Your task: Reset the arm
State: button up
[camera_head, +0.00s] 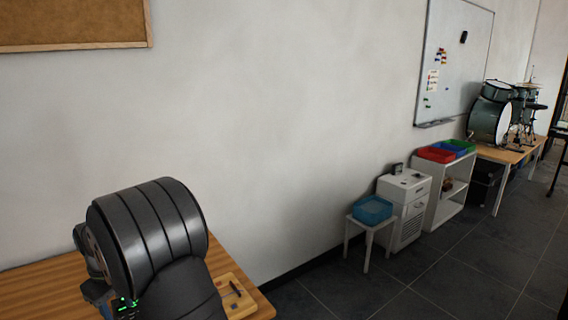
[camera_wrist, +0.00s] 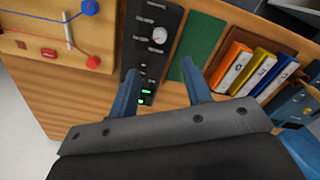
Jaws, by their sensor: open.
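My gripper (camera_wrist: 157,90) shows in the wrist view with its two blue fingers spread apart and nothing between them. The fingers are over a wooden table (camera_wrist: 60,85), near a black panel (camera_wrist: 150,40) with a white knob and green lights. I cannot tell how high above the panel they are. In the head view my dark arm bulks over the wooden table (camera_head: 40,290) at the lower left and hides much of its top. The gripper's fingers cannot be made out there.
Beside the panel lie a green mat (camera_wrist: 203,40), orange, yellow and blue blocks (camera_wrist: 255,68) in a wooden holder, and a board (camera_wrist: 45,25) with blue and red discs. A blue basket (camera_head: 372,209) on a stool and a white cabinet (camera_head: 405,195) stand along the wall; dark floor is clear.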

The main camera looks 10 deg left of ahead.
notch_tip(320, 180, down, 12)
jog(key=shift+f, duration=0.15)
jog(key=m, duration=1.1)
jog(key=shift+m, duration=0.4)
jog(key=shift+r, duration=1.55)
